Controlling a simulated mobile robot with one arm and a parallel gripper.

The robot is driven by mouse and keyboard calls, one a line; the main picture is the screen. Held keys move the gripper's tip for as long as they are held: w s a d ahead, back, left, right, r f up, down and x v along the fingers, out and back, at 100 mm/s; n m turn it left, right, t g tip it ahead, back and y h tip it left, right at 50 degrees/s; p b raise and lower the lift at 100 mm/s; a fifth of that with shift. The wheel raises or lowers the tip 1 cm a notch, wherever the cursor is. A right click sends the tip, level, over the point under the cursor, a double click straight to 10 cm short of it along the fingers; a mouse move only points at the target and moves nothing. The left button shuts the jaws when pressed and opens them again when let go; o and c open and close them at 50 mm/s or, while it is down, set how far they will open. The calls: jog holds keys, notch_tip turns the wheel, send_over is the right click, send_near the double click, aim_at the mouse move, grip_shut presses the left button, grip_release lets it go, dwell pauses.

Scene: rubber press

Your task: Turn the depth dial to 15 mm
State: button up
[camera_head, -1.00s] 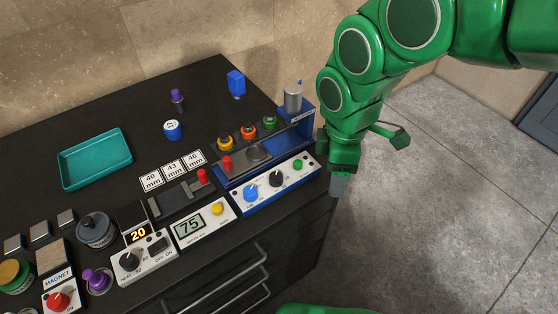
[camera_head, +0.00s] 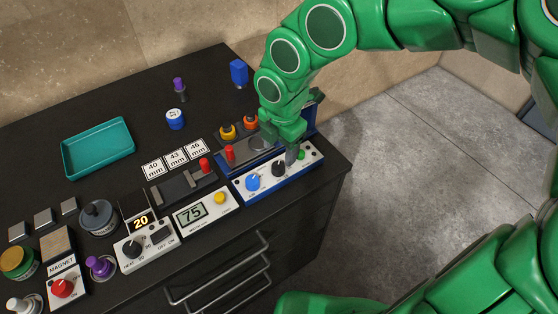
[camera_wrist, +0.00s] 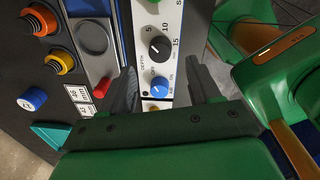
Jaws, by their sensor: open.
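The depth dial is a black knob (camera_wrist: 158,46) on a white panel, with the numbers 5, 10 and 15 around it in the wrist view. A light mark shows on the knob, but I cannot tell surely which number it points at. The dial also shows in the head view (camera_head: 279,169). My gripper (camera_wrist: 161,67) is open and empty, its two fingers apart on either side of the panel, short of the dial. In the head view my gripper (camera_head: 291,154) is above the panel, near the dial; its fingertips are partly hidden.
A blue knob (camera_wrist: 159,84) sits close to the dial, between my fingers in the picture. A green button (camera_head: 301,155) is on the dial's other side. A red-handled lever (camera_head: 230,153) and orange and yellow knobs stand behind. Open floor lies right of the cabinet.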

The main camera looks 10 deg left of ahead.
aim_at(279, 165)
jog(key=shift+w+a+f, duration=0.1)
jog(key=shift+a+f, duration=0.05)
jog(key=shift+f, duration=2.9)
jog(key=shift+c, duration=0.3)
jog(key=c, duration=1)
